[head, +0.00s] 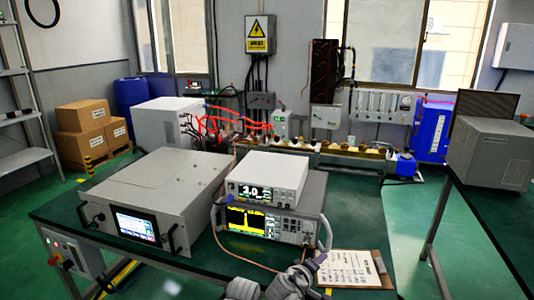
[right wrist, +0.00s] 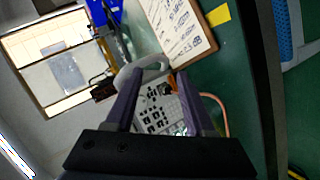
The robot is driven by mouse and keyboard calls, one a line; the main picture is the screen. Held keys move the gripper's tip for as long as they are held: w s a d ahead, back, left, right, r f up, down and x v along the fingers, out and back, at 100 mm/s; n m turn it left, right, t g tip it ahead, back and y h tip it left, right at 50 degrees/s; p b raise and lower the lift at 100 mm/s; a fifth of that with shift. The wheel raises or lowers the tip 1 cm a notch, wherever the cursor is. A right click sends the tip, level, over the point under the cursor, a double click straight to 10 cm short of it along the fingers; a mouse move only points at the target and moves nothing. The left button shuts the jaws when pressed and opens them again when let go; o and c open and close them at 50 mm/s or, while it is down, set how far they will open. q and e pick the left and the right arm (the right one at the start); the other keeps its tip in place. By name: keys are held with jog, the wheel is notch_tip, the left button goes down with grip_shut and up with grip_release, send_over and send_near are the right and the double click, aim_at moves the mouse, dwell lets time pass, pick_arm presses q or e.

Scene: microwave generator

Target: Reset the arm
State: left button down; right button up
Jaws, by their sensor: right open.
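My right gripper (head: 318,262) is low in the middle of the head view, at the front edge of the green table, beside the lower right corner of the stacked instruments. In the right wrist view its two purple-grey fingers (right wrist: 158,80) are spread apart and nothing is clamped between them. A pale grey carry handle (right wrist: 143,68) of the lower instrument crosses near the fingertips. Whether it touches them I cannot tell. The instrument's button panel (right wrist: 160,110) shows between the fingers. My left gripper is in neither view.
The spectrum-display instrument (head: 270,222) carries a white meter (head: 265,178) reading 3.0. A large grey generator box (head: 160,200) stands left. A clipboard (head: 350,268) lies right of the gripper. A copper-coloured cable (head: 235,252) runs in front.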

pick_arm(q)
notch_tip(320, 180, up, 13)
jog(key=p, duration=1)
pick_arm(e)
jog(key=s+a+m+g+y, duration=0.1)
jog(key=s+a+g+y, duration=0.2)
jog(key=s+a+g, duration=0.2)
jog(key=s+a+m+g+y, duration=0.2)
jog(key=s+a+g, duration=0.3)
jog(key=s, duration=0.7)
jog(key=shift+a+r+g+y, duration=0.15)
jog(key=shift+r+g+y, duration=0.15)
jog(key=shift+y, duration=0.3)
